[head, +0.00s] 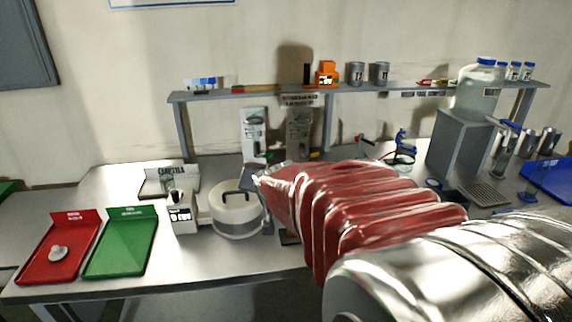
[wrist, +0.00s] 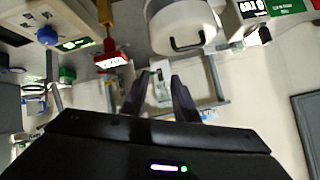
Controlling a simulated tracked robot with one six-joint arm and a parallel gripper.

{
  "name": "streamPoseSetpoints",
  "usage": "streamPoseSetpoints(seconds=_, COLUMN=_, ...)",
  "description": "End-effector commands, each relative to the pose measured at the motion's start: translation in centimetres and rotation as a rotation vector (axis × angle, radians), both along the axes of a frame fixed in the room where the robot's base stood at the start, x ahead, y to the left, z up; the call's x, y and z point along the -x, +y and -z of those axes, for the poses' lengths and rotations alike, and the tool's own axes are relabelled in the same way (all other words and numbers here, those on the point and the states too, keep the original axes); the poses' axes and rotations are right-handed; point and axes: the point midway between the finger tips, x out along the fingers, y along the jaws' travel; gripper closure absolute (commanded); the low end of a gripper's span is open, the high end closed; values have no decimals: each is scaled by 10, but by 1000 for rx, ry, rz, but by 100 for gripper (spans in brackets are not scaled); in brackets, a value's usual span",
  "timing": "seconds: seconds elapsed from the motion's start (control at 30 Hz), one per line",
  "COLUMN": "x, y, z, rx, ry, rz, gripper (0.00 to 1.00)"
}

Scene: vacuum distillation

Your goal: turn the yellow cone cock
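A small yellow piece (head: 314,155), perhaps the yellow cone cock, shows just above my red-sleeved arm at the back of the bench in the head view. Its shape is too small to tell and my arm hides what lies below it. In the wrist view a yellow upright part (wrist: 104,12) stands at the top left above a red block; I cannot tell if it is the same thing. My gripper (wrist: 159,95) is open, its two dark fingers apart with nothing held between them. A pale panel shows beyond the fingers. In the head view the arm mostly hides the gripper.
A white round pot (head: 237,210) with a dark handle and a small display box (head: 180,214) stand left of my arm. Red (head: 50,260) and green (head: 122,244) trays lie further left. A shelf (head: 400,90) runs along the back. A grey block (head: 458,150) stands right.

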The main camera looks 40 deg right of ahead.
Motion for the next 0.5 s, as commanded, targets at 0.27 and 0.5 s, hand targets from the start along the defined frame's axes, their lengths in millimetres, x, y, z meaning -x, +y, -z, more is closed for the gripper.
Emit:
streamPoseSetpoints(seconds=0.27, x=49, y=97, z=-4, rx=60, ry=199, rz=-211, gripper=73)
streamPoseSetpoints(seconds=0.5, x=109, y=173, z=3, rx=100, ry=362, rz=-439, gripper=73)
